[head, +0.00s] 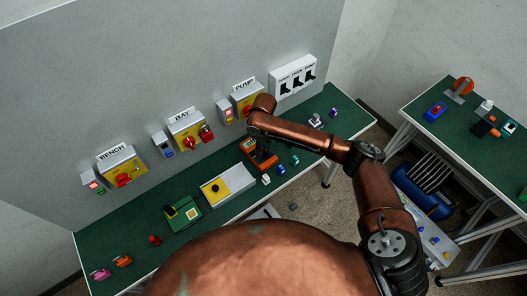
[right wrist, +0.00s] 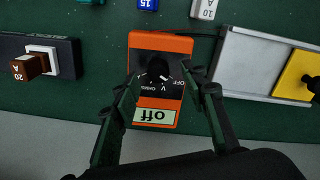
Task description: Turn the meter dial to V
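The meter is an orange box (right wrist: 172,43) with a black dial (right wrist: 158,69) and a pale display that reads "off", upside down in the right wrist view. Printed marks including "V" and "OHMS" show beside the dial. My left gripper is not in view.
A grey unit with a yellow panel (head: 216,191) lies left of the meter, and a green device (head: 182,214) lies further left. Small coloured blocks lie to the right. Wall boxes marked BENCH (head: 122,168), BAY (head: 186,130) and PUMP (head: 246,98) stand behind.

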